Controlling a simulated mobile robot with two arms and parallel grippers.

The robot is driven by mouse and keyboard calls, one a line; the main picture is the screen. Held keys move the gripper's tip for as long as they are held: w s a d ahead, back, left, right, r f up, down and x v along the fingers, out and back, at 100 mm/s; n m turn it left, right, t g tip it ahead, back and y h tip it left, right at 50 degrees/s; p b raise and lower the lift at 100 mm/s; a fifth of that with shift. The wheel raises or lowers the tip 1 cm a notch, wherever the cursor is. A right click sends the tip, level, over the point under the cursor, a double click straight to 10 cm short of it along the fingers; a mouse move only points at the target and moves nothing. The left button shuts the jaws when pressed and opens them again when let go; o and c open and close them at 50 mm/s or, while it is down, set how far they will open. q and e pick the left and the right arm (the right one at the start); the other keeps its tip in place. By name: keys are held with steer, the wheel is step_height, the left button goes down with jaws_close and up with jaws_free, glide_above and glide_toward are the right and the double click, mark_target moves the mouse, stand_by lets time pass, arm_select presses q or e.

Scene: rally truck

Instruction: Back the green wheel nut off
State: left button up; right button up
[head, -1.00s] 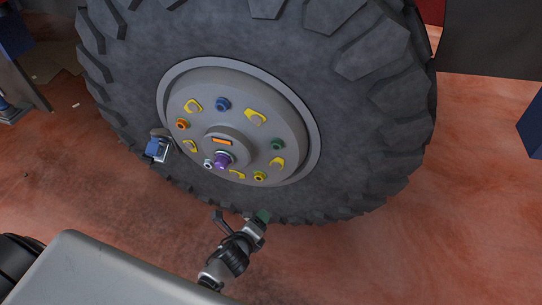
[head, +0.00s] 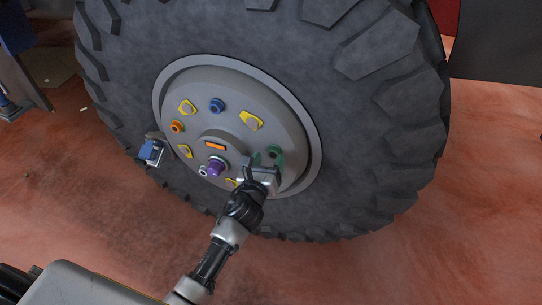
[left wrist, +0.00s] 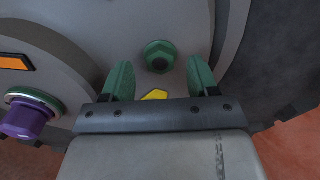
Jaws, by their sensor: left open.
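The green wheel nut (head: 273,151) sits on the right side of the grey hub (head: 262,104) of the big truck wheel. In the left wrist view the green nut (left wrist: 160,56) is a flanged hex with a dark centre, between and just beyond my fingertips. My left gripper (head: 263,162) is open in front of the hub. Its two green-padded fingers (left wrist: 160,76) stand apart on either side of the nut's line, with a gap to it and nothing held. The lower right of the hub is partly hidden by the gripper in the head view. My right gripper is not in view.
A blue and grey block (head: 151,151) is at the tyre's left. The red floor is clear at right.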

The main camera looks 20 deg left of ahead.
mark_target(274, 152)
arm_select(q)
steer(key=shift+w, duration=1.2)
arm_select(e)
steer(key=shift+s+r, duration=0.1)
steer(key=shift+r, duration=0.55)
arm_select(q)
steer(key=c, duration=0.9)
steer(key=shift+c, duration=0.2)
